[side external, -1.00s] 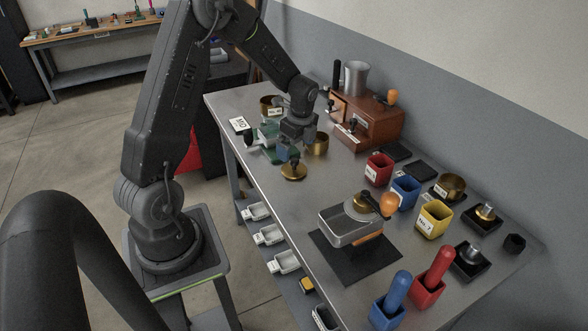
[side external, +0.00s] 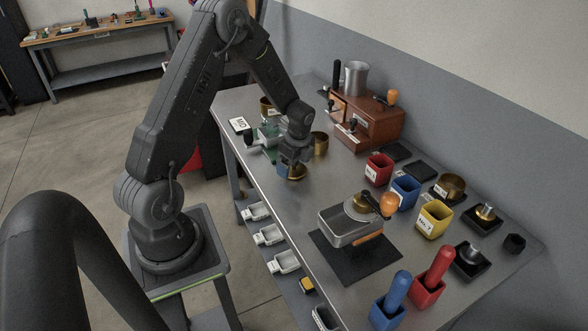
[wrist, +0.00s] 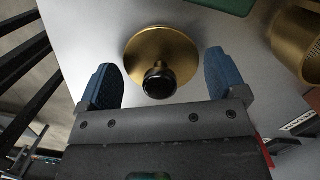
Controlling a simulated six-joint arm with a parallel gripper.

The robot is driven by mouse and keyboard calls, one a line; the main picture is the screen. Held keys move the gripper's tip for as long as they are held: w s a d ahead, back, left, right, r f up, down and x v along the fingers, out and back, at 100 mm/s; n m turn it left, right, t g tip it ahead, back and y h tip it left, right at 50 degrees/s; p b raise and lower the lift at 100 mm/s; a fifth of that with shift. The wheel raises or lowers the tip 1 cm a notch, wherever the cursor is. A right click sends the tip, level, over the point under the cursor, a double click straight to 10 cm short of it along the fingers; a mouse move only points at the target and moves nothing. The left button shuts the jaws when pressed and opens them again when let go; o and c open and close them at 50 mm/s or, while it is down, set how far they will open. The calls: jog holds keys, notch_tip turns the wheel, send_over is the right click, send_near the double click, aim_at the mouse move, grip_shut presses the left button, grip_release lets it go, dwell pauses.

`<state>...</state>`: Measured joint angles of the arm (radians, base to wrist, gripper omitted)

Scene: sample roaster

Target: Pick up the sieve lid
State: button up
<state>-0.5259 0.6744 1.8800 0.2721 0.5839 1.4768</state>
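The sieve lid is a round brass disc (wrist: 165,48) with a black knob on top. In the wrist view it lies on the metal table between and beyond my two blue fingertips. In the side external view the lid (side external: 296,178) shows just under my gripper (side external: 293,168), partly hidden by the fingers. My gripper (wrist: 164,80) is open, with the fingers apart on either side of the knob and nothing held between them. I cannot tell whether either finger touches the lid.
A green base (side external: 262,152) lies to the left. A wooden roaster box (side external: 372,127) stands at the back right. The tabletop in front of the lid is clear.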

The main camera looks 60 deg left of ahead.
jog(key=c, duration=0.7)
jog(key=shift+o, duration=0.2)
jog(key=shift+r, duration=0.15)
jog(key=r, duration=0.4)
jog(key=shift+s+a+r, duration=0.2)
jog(key=shift+s, duration=0.05)
jog(key=s+a+r, duration=0.6)
jog(key=s, duration=0.3)
notch_tip(320, 180, up, 18)
jog(key=w+a, duration=1)
jog(key=shift+d+f, duration=0.2)
jog(key=shift+f, duration=2.2)
